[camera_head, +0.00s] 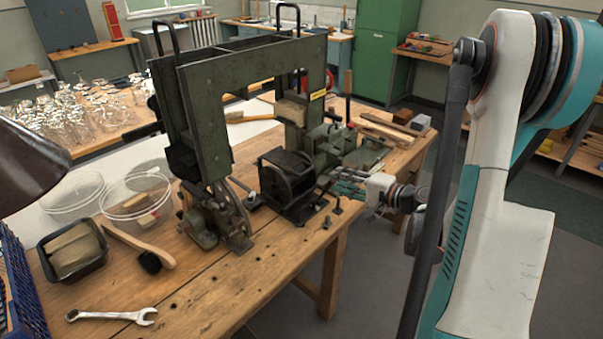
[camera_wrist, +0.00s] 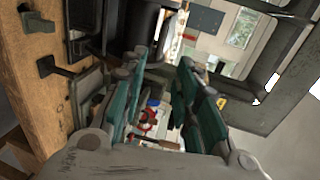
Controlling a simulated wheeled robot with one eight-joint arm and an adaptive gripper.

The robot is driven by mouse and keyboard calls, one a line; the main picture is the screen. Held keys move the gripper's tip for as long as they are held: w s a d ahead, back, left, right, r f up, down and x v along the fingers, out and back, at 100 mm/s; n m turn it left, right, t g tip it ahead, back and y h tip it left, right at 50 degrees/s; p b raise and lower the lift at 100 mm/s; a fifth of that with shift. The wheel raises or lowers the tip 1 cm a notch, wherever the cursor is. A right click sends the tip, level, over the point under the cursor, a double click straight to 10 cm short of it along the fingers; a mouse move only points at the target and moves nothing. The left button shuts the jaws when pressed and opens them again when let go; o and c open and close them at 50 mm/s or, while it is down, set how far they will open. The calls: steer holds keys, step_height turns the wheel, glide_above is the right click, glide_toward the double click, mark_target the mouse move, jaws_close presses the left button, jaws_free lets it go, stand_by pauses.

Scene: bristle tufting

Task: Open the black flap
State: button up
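A black box-like metal part (camera_head: 286,178) stands in the middle of the bench machine, and a dark panel faces the front. I cannot tell for sure which plate of it is the black flap. My gripper (camera_head: 346,182) is just right of this black part, level with it, and points toward it. In the wrist view my gripper (camera_wrist: 163,92) has its two teal fingers apart with nothing between them. Dark machine parts lie around and beyond the fingertips there. Whether a finger touches the black part is hidden.
The green machine frame (camera_head: 240,80) rises over the black part. The wooden bench (camera_head: 190,290) holds a wrench (camera_head: 112,316), a brush (camera_head: 140,248), clear bowls (camera_head: 134,196) and a black tray (camera_head: 44,265).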

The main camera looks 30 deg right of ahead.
mark_target(309, 171)
steer(key=b+x, duration=0.3)
steer(key=x, duration=1)
steer(key=shift+w+a+b, duration=0.15)
steer(key=shift+w+b, duration=0.2)
steer(key=shift+c, duration=0.3)
jaws_close()
